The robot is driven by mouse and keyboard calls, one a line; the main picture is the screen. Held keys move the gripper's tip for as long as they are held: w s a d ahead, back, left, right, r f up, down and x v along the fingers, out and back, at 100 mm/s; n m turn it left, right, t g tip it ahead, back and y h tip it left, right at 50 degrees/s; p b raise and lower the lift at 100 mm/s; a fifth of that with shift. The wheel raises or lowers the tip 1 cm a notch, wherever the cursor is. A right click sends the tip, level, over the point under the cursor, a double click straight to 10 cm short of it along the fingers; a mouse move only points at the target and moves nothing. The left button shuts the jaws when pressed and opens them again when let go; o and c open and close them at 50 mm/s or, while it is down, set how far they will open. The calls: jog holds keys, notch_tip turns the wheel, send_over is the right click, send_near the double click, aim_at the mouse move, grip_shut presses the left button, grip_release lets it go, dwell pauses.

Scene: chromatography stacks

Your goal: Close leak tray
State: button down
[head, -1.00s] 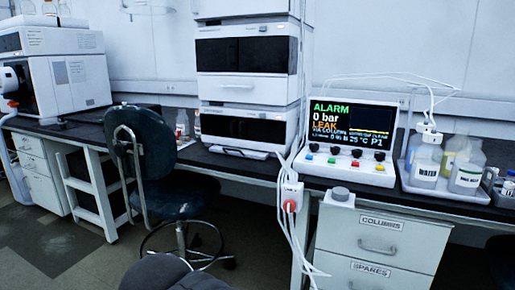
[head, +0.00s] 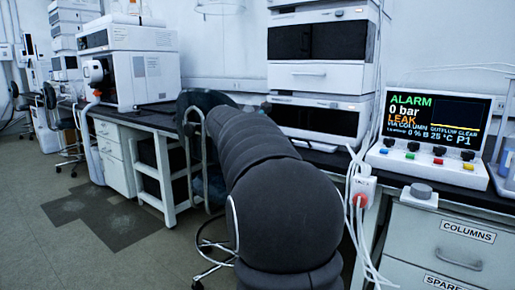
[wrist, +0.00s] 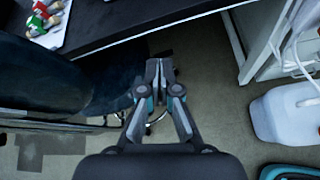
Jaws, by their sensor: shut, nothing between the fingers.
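The chromatography stack (head: 318,77) stands on the bench in the head view, white with dark front panels. A thin white edge (head: 314,145) shows at its base; my arm hides part of it, so I cannot tell how far any leak tray there sticks out. The control panel (head: 431,140) right of the stack reads ALARM, 0 bar, LEAK. My gripper (wrist: 161,70) is shut and empty in the wrist view, pointing toward the floor and the black bench edge. It is hidden in the head view.
A dark blue chair (wrist: 50,75) is close left of my gripper. Several vials with red and green caps (wrist: 45,17) lie on the bench. A white jug (wrist: 288,117) is on the right. White cables (head: 359,232) hang before the drawers (head: 455,250). Open floor (head: 60,185) lies left.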

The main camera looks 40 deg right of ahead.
jog(key=w+d+f+n, duration=0.1)
jog(key=w+d, duration=0.1)
jog(key=d, duration=0.4)
jog(key=w+d+f+n+h, duration=0.1)
jog(key=w+d, duration=0.1)
jog(key=d, duration=0.4)
jog(key=w+d+f+n, duration=0.1)
jog(key=w+d, duration=0.1)
jog(key=d, duration=0.4)
jog(key=shift+w+d+f+g+h+b, duration=0.1)
jog(key=shift+g+h+b, duration=0.2)
jog(key=shift+w+d, duration=0.15)
jog(key=shift+d, duration=0.35)
